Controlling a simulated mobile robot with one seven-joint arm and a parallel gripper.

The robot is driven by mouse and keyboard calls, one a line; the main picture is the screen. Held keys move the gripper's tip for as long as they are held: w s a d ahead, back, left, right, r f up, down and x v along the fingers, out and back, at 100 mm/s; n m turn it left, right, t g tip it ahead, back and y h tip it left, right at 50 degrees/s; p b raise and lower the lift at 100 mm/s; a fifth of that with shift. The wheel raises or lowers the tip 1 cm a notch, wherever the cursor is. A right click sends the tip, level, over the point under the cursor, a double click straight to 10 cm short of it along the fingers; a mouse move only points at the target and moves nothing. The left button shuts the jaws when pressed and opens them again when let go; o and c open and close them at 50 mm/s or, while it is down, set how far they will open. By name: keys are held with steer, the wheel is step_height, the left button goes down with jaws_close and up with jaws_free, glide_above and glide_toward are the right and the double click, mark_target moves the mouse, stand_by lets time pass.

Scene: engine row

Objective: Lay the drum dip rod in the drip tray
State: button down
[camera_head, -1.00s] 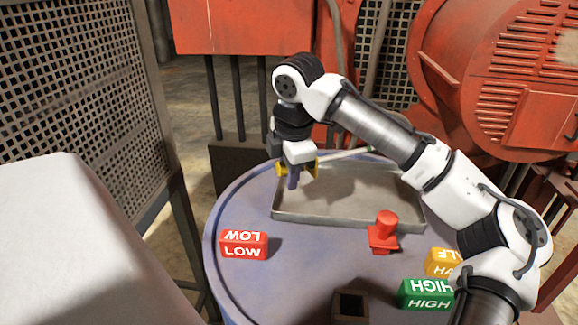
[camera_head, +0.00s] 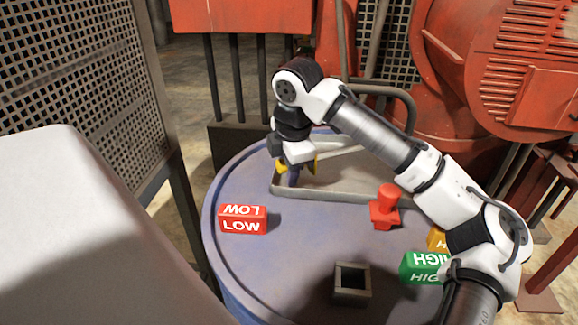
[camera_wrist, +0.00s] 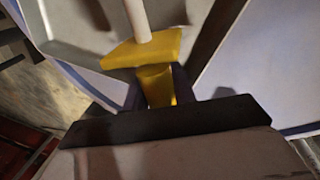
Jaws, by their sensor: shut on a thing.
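The drip tray (camera_head: 335,194) is a shallow grey tray on the round blue drum top, partly hidden by my arm in the head view. My gripper (camera_head: 294,174) is over the tray's left part, low and close to it; I cannot tell whether anything touches. It is shut on the yellow grip of the dip rod (camera_head: 313,166). In the wrist view the yellow grip (camera_wrist: 157,85) sits between the dark fingers, with a wider yellow plate and the pale rod (camera_wrist: 137,20) running away from it. In the head view the rod's far part is mostly hidden by my arm.
On the drum top (camera_head: 300,250) are a red LOW block (camera_head: 243,219), a red knobbed piece (camera_head: 385,210), a green HIGH block (camera_head: 425,268), a partly hidden yellow block (camera_head: 437,240) and an open square holder (camera_head: 351,284). Red machinery (camera_head: 500,70) stands behind; a mesh panel (camera_head: 80,80) is left.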

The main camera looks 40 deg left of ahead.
steer(key=c, duration=1.1)
jaws_free()
steer(key=shift+o, duration=0.2)
step_height(320, 180, up, 14)
steer(key=s+d+b, duration=0.1)
steer(key=d, duration=0.1)
steer(key=shift+d+f+b, duration=0.2)
steer(key=shift+b, duration=0.2)
steer(key=shift+s, duration=0.1)
